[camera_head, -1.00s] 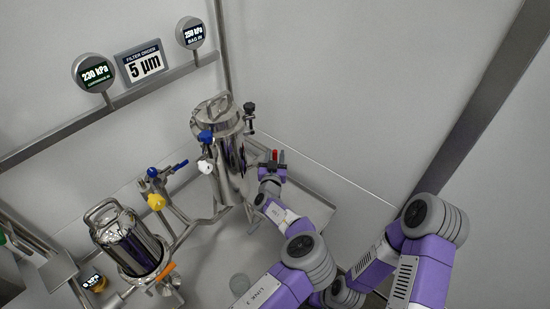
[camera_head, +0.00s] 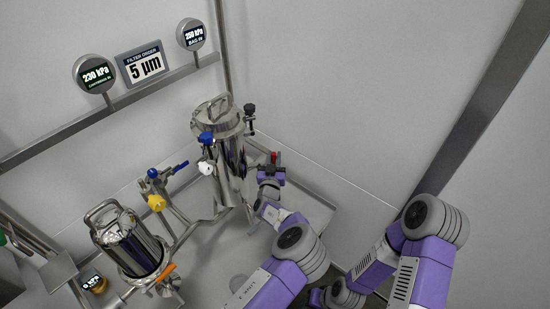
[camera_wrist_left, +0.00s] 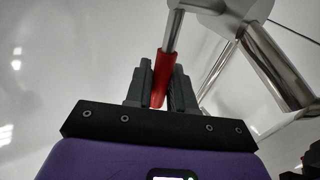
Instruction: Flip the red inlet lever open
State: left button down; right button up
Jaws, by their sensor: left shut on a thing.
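The red inlet lever (camera_head: 273,155) shows as a small red tip at my left gripper (camera_head: 271,170), to the right of the tall steel filter housing (camera_head: 232,160). In the left wrist view the lever's red sleeve (camera_wrist_left: 164,75) lies between the dark fingers of my left gripper (camera_wrist_left: 160,88), which is shut on it. The sleeve sits on a thin steel rod that runs up to a steel fitting (camera_wrist_left: 222,14). The fingers hide part of the sleeve. My right arm shows at the right of the head view, but its gripper does not.
A shorter steel housing (camera_head: 128,243) stands at lower left. A blue-handled valve (camera_head: 168,171) and a yellow knob (camera_head: 157,202) are between the housings. Gauges and a "5 µm" sign (camera_head: 142,63) are on the wall rail. The wall at right is bare.

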pick_arm(q)
jog(key=n+t, duration=0.1)
jog(key=s+a+n+t+y, duration=0.1)
jog(key=s+f+n+t, duration=0.1)
jog(key=shift+s+a+n+t, duration=0.15)
jog(key=shift+a+n+t, duration=0.15)
jog(key=shift+t, duration=0.1)
jog(key=c, duration=1.1)
grip_release()
jog(key=p+v, duration=0.2)
jog(key=v, duration=0.5)
jog(key=shift+s, duration=0.3)
jog(key=shift+f, duration=0.15)
